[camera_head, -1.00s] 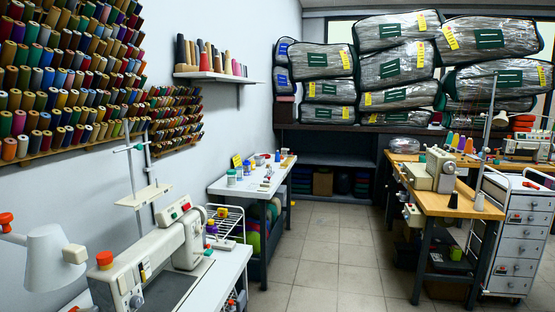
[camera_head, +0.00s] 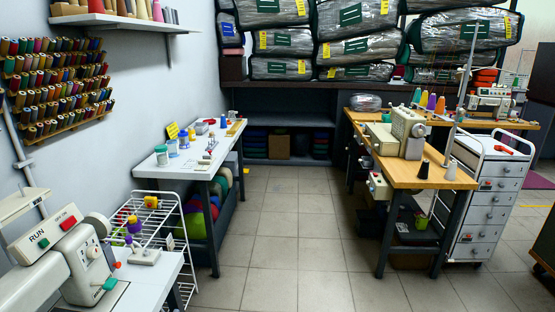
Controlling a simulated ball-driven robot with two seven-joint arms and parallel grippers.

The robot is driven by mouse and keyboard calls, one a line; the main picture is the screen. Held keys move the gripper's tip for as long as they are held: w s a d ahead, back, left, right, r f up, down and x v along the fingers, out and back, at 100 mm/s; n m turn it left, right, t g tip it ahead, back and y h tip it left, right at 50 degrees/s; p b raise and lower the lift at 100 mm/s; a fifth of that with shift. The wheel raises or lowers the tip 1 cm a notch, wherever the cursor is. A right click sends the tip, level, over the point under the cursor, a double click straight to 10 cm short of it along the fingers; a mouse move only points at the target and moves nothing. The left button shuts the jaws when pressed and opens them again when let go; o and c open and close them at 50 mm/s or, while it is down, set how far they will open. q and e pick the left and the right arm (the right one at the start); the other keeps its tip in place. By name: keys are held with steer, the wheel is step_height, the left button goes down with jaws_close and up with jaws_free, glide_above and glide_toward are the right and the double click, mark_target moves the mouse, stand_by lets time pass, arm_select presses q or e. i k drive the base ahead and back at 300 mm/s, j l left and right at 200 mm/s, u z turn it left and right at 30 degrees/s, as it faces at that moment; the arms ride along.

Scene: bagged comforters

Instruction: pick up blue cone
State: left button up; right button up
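A small blue item (camera_head: 184,139) is on the white table at left. Neither of my grippers is in view.
A sewing machine (camera_head: 404,133) stands on the wooden table, with a white drawer cart (camera_head: 490,200) to its right. At left are a white table (camera_head: 190,164), a wire rack (camera_head: 158,215) and another sewing machine (camera_head: 65,255). The tiled floor (camera_head: 285,240) between is clear.

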mark_target(223, 123)
steer(key=i, duration=2.7)
steer(key=l+z, duration=0.05)
steer(key=l, duration=0.1)
